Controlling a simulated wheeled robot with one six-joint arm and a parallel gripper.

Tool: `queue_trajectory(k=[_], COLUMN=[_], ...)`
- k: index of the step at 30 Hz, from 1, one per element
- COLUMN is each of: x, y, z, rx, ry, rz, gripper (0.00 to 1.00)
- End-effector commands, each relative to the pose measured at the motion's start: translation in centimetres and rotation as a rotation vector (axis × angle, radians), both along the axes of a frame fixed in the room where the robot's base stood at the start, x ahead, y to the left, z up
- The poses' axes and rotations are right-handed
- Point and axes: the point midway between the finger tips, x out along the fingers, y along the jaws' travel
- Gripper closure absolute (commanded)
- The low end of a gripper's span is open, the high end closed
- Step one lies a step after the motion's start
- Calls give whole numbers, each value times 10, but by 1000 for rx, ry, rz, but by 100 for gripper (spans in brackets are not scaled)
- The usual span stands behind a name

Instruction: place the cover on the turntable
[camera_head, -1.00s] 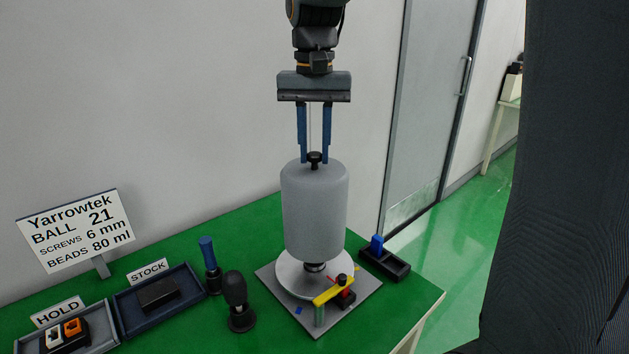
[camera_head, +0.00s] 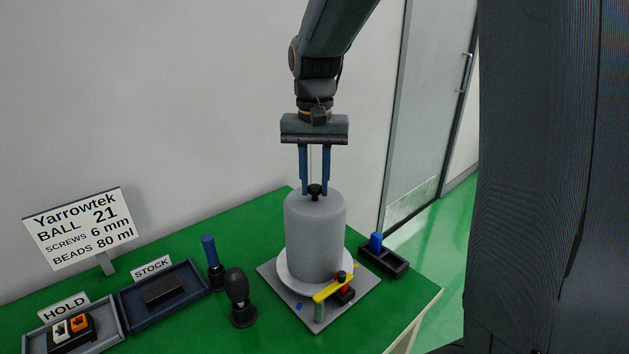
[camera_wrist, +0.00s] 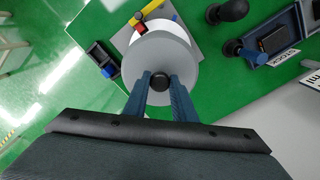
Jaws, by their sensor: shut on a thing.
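The cover (camera_head: 315,238) is a grey cylinder with rounded top edges and a black knob (camera_head: 315,192) on top. My gripper (camera_head: 314,190) is shut on the knob from above, with blue fingers on either side. The cover is upright over the white round turntable (camera_head: 288,283), which sits on a grey square plate (camera_head: 277,300). The cover hides most of the disc and whatever is on it. Whether its lower rim touches the disc, I cannot tell. In the wrist view the cover (camera_wrist: 158,58) shows from above, with the knob (camera_wrist: 160,81) between the fingertips.
A yellow bar (camera_head: 333,287) with a dark knob stands at the plate's front right. A black holder (camera_head: 385,262) with a blue block is to the right. A dark rounded tool (camera_head: 238,295), a blue-handled tool (camera_head: 210,258) and two trays (camera_head: 190,300) are left. The sign (camera_head: 80,230) stands behind.

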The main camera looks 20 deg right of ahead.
Motion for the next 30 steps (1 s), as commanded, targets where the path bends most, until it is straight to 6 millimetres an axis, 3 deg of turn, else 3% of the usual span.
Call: queue_trajectory(k=[1, 4, 17, 30], x=[0, 0, 1, 1], y=[0, 0, 0, 0], z=[-2, -1, 8, 90], rx=[0, 0, 0, 0], ry=[1, 1, -2, -3], rz=[0, 0, 0, 0], gripper=[74, 58, 57, 57])
